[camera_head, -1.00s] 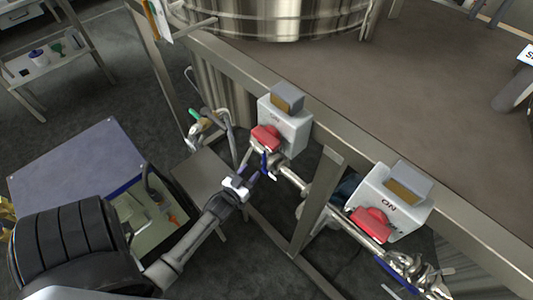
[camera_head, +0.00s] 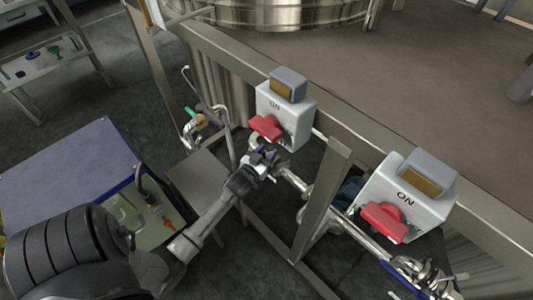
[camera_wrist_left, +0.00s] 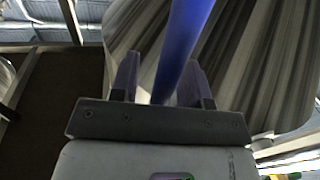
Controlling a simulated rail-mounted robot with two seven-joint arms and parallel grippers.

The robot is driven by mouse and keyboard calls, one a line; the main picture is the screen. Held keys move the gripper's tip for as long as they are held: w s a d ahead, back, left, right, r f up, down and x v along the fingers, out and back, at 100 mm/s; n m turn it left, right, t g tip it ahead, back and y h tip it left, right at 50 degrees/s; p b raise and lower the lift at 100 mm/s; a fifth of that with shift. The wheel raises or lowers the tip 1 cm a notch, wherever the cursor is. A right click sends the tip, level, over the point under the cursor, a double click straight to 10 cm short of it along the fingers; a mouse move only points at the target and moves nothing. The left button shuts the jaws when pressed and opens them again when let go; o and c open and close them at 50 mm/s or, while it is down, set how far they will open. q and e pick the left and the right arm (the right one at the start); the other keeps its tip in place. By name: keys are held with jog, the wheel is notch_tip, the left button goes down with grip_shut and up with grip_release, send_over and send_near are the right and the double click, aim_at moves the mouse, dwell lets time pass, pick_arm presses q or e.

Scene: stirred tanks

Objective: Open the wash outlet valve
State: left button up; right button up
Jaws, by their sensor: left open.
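A blue valve lever (camera_wrist_left: 182,45) shows large in the left wrist view, running between the two jaw fingers. My left gripper (camera_wrist_left: 160,78) is open around the lever; I cannot tell whether either finger touches it. In the head view my left gripper (camera_head: 263,163) is at the pipe valve just below the left red switch, and it hides most of that lever. A second valve with a blue lever (camera_head: 400,278) is on the pipe at the lower right. No label naming either valve is readable. My right gripper is not in view.
Two grey switch boxes (camera_head: 299,112) and (camera_head: 437,184) with red knobs (camera_head: 266,127) and (camera_head: 385,222) hang on the steel frame close to the valves. A frame post (camera_head: 323,195) stands between them. A hose with a green part (camera_head: 190,113) is left of the gripper.

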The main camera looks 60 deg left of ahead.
pick_arm(q)
jog(key=shift+c, duration=0.3)
jog(key=shift+c, duration=0.8)
grip_shut()
jog(key=a+n+p, duration=0.2)
jog(key=p, duration=0.1)
jog(key=a+f+n+p, duration=0.1)
jog(key=a+n+p, duration=0.1)
jog(key=shift+s+g+h, duration=0.3)
jog(key=shift+s, duration=0.05)
